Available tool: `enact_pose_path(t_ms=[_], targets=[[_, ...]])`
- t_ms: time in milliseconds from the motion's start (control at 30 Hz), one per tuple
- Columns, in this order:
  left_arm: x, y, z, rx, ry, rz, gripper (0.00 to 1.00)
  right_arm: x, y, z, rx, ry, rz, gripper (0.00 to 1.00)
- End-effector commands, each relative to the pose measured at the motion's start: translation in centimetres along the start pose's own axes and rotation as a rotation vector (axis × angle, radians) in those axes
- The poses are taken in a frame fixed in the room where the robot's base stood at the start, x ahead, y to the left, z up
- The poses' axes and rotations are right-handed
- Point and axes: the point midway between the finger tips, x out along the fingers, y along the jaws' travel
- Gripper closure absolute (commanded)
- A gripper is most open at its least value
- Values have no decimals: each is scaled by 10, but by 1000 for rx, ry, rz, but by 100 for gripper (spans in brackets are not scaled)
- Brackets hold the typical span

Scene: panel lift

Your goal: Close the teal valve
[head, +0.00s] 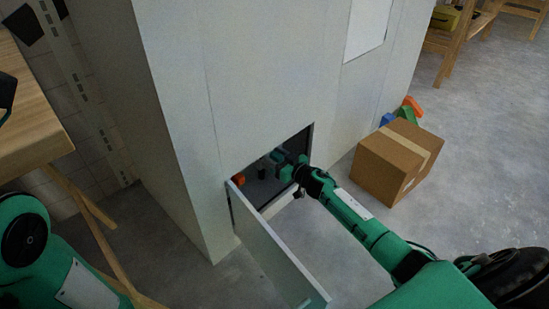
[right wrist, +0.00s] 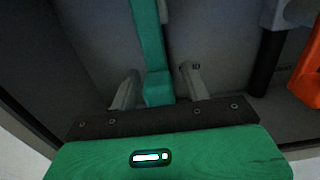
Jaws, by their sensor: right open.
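The teal valve (right wrist: 147,35) shows in the right wrist view as a long teal lever running down from the top edge. My right gripper (right wrist: 158,72) is open, with one finger on each side of the lever's lower end. Gaps show between lever and fingers, so I see no grip on it. In the head view my right arm reaches into a low opening in the pale cabinet (head: 250,80). There the gripper and valve are dark and hard to tell apart. My left arm shows at the lower left, with its gripper out of sight.
The hinged panel door (head: 275,255) stands open below the opening. An orange part (right wrist: 308,75) and a dark handle (right wrist: 266,65) are right of the valve in the wrist view. A cardboard box (head: 392,165) stands right of my arm. A wooden table (head: 30,120) is at left.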

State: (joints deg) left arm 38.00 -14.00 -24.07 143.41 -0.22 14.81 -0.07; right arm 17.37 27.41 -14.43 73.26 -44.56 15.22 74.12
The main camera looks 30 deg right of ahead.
Motion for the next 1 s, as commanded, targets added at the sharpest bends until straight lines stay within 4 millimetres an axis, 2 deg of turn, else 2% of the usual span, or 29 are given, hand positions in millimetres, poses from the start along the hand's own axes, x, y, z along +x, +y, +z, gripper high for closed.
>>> enact_pose_path(t_ms=[133,300,367,400,667,1000], targets=[[1,1,0,-1,2,1,64,0,0,0,0,0,0,53],[1,0,0,-1,2,1,64,0,0,0,0,0,0,86],[1,0,0,0,1,0,64,0,0,0,0,0,0,98],[0,0,0,0,0,-1,64,0,0,0,0,0,0,100],[0,-3,3,6,-9,-9,64,1,1,-1,14,0,1,100],[22,-13,10,29,-16,-22,64,10,11,-6,179,-1,3,100]])
